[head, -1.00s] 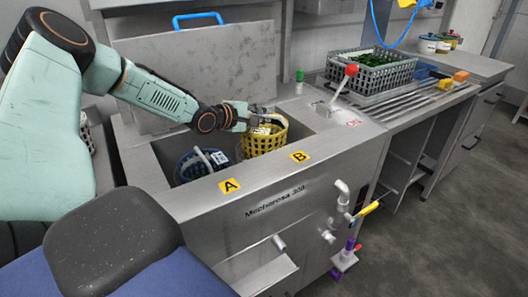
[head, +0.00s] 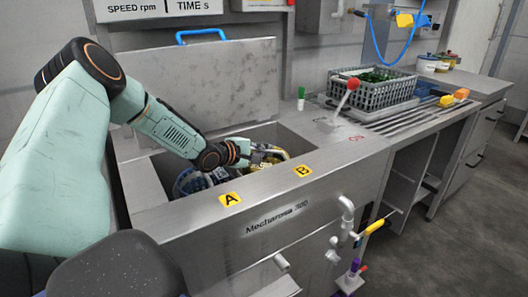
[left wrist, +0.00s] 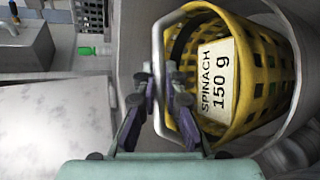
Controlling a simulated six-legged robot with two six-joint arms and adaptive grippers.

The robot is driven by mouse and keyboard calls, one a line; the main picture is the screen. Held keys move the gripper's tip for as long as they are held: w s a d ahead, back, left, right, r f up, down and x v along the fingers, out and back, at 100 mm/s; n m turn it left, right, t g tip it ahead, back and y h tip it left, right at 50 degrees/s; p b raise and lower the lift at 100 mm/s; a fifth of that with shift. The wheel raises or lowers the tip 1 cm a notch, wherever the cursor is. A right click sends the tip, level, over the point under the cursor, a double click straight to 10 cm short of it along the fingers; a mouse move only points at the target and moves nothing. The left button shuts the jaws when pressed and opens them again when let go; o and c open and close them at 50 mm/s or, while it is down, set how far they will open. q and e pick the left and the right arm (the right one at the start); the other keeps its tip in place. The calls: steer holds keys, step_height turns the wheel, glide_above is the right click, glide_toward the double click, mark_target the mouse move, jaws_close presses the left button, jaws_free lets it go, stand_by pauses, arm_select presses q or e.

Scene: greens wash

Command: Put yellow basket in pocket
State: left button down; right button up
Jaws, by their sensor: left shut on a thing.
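The yellow basket (head: 262,157) is down inside the washer's steel tub near the B label (head: 303,171), mostly hidden by the tub's front wall. In the left wrist view the yellow basket (left wrist: 262,70) carries a "SPINACH 150 g" card. A curved grey pocket wall (left wrist: 302,118) shows around its right side; whether the basket touches the bottom is hidden. My left gripper (head: 243,155) is shut on the basket's grey handle, and its fingers also show in the left wrist view (left wrist: 160,88). My right gripper is not in view.
A blue basket (head: 189,182) sits in the tub on the A-label (head: 230,199) side. The raised lid (head: 200,85) stands behind. A red-knobbed lever (head: 352,84) and a grey crate of greens (head: 372,92) are to the right.

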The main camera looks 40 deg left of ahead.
arm_select(q)
steer(key=c, duration=1.7)
jaws_free()
steer(key=shift+w+f, duration=0.1)
steer(key=shift+f, duration=0.05)
steer(key=shift+o, duration=1.3)
steer(key=shift+r, duration=0.25)
steer(key=p+v, duration=0.4)
steer(key=v, duration=0.1)
steer(key=shift+r, duration=0.1)
steer(key=p+v, duration=0.7)
steer(key=p, duration=0.2)
